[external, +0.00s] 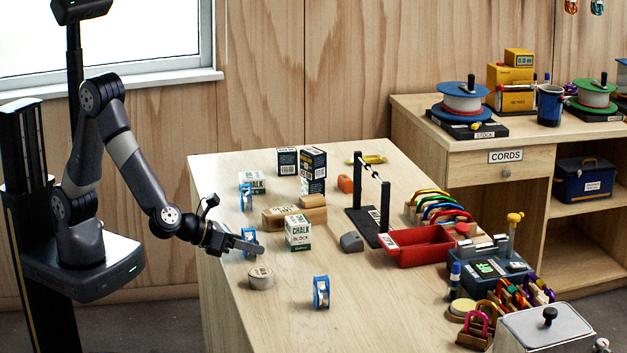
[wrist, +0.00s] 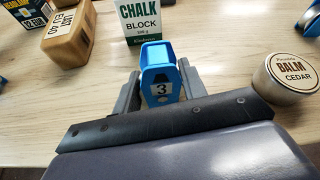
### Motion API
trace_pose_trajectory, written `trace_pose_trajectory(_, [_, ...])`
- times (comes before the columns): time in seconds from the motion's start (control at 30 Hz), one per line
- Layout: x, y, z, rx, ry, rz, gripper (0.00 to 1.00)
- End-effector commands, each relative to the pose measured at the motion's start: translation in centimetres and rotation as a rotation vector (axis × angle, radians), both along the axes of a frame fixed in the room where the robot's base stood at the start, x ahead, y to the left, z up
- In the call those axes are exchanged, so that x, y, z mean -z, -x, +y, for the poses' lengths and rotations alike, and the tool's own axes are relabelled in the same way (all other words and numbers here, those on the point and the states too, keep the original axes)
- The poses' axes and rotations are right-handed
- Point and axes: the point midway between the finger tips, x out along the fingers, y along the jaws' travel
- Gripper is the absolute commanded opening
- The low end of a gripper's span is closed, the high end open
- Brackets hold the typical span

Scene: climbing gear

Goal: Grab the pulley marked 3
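In the external view the blue pulley (external: 249,237) shows just behind the fingers of my gripper (external: 243,246), low at the table's left side. Two similar blue pulleys stand apart, one farther back (external: 246,197) and one nearer the front (external: 321,292); their marks are unreadable.
A chalk block box (external: 298,233) stands just behind the pulley. A round balm tin (external: 261,278) sits close by, on the right in the wrist view (wrist: 288,78). Wooden blocks (external: 284,217) lie farther back. The front-left tabletop is mostly clear.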

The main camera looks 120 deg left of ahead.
Motion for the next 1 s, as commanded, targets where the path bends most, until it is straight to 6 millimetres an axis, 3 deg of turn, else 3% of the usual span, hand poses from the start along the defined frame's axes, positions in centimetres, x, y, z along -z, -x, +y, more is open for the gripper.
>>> trace_pose_trajectory(0.23, [0.0, 0.0, 0.0, 0.0, 0.0, 0.0, 0.17])
trace_pose_trajectory(0.53, [-0.5, 0.0, 0.0, 0.0, 0.0, -0.003, 0.16])
trace_pose_trajectory(1.0, [-8.9, 0.0, 0.0, 0.0, 0.001, -0.004, 0.16])
